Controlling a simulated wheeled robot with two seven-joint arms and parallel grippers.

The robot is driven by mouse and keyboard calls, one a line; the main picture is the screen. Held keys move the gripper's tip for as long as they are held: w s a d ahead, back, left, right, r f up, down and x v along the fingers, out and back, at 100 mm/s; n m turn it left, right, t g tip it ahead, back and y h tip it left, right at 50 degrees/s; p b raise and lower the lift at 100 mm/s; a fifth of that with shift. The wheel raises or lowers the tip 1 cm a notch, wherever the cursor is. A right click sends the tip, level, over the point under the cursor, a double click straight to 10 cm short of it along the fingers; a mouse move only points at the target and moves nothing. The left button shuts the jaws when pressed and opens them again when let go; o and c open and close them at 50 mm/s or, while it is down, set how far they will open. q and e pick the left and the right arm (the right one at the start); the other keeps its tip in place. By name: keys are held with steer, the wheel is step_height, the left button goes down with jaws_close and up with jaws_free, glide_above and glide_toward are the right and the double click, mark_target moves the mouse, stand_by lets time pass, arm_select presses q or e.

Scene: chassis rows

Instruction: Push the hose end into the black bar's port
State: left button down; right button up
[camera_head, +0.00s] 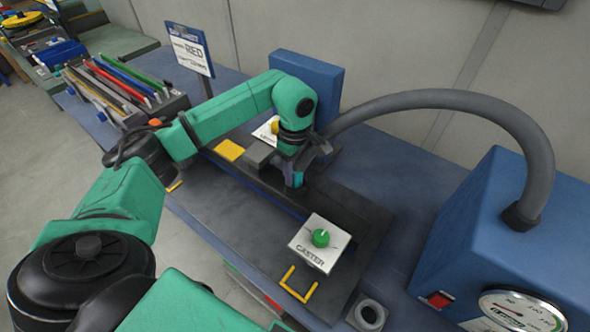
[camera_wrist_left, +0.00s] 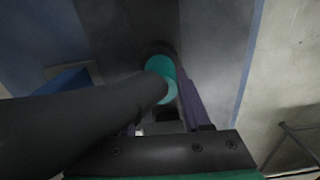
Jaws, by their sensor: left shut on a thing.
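My left gripper (camera_head: 296,180) is shut on the teal end of the hose, low over the black bar (camera_head: 345,205). The thick grey hose (camera_head: 455,98) arches from the blue box to the gripper. In the left wrist view the hose (camera_wrist_left: 75,120) comes in from the left, and its teal end (camera_wrist_left: 162,72) sits between the fingers (camera_wrist_left: 165,100). A dark round ring (camera_wrist_left: 157,48), apparently the port, shows right at the tip of the teal end. I cannot tell how far the tip is in it. My right gripper is out of view.
The blue box (camera_head: 480,225) with a gauge (camera_head: 520,312) and red switch stands at the right.

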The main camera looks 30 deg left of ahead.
arm_select(q)
steer(key=shift+f, duration=0.2)
steer(key=shift+c, duration=1.4)
jaws_free()
steer(key=shift+r, duration=0.1)
step_height(320, 180, up, 8)
steer(key=shift+w+r+b, duration=0.1)
steer(key=shift+r+b, duration=0.1)
steer(key=shift+b, duration=1.05)
step_height(320, 180, up, 6)
steer(key=p, duration=0.1)
